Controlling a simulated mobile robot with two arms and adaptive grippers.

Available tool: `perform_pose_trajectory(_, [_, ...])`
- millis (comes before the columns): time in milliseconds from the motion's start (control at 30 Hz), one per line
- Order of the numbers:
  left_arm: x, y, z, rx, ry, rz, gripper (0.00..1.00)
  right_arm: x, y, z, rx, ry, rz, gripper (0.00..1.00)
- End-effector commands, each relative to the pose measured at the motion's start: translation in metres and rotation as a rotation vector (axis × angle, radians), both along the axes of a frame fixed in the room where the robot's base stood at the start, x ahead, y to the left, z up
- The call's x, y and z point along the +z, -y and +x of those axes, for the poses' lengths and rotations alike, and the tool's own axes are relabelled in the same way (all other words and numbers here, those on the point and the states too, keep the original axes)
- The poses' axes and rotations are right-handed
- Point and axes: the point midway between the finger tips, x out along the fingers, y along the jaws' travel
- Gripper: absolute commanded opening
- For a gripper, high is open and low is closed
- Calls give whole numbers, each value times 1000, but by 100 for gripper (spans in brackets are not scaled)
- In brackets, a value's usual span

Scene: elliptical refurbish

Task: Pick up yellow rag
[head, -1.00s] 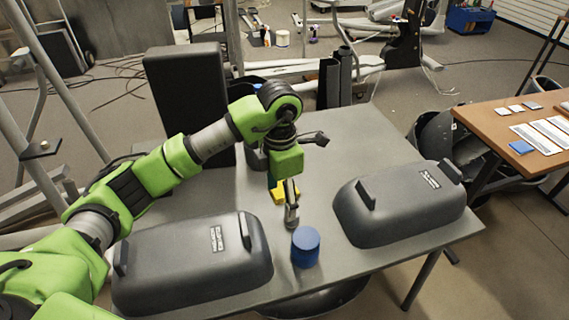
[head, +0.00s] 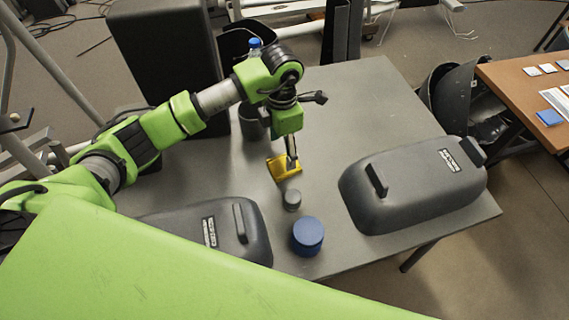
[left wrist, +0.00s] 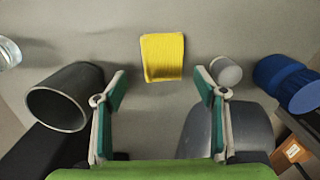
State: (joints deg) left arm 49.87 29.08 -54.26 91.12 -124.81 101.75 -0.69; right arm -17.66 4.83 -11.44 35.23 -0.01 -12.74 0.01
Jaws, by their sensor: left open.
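The yellow rag (head: 284,166) lies folded on the grey table, near its middle. In the left wrist view the rag (left wrist: 162,57) is ahead of and between the two fingers, with clear table around it. My left gripper (left wrist: 160,88) is open and empty, pointing down at the table. In the head view the left gripper (head: 292,160) is over the rag and partly hides it. I cannot tell the exact height between them. My right gripper is not in view.
A small grey cylinder (head: 292,200) and a blue lidded container (head: 307,236) stand just in front of the rag. Dark covers lie at left (head: 190,235) and right (head: 415,185). A dark cup (head: 252,122) stands behind. The table's back right (head: 365,100) is clear.

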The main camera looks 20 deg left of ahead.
Motion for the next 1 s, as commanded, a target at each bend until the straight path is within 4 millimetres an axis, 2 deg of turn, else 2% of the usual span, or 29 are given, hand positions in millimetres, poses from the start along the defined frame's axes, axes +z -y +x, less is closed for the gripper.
perform_pose_trajectory(200, [-15, 2, -2, 0, -3, 0, 65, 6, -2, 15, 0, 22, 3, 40])
perform_pose_trajectory(367, [-38, 8, -6, -1, -5, 0, 65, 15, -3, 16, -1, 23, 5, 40])
perform_pose_trajectory(500, [-56, 8, -5, -1, -2, -1, 65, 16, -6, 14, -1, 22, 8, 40])
perform_pose_trajectory(767, [-61, 7, -4, -1, 1, 1, 65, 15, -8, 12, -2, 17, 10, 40])
perform_pose_trajectory(800, [-60, 7, -4, -1, 1, 1, 62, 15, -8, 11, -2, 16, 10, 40])
perform_pose_trajectory(933, [-60, 7, -4, -1, 1, 1, 28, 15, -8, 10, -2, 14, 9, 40])
perform_pose_trajectory(1000, [-60, 7, -4, -1, 1, 1, 26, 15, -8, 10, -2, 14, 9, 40])
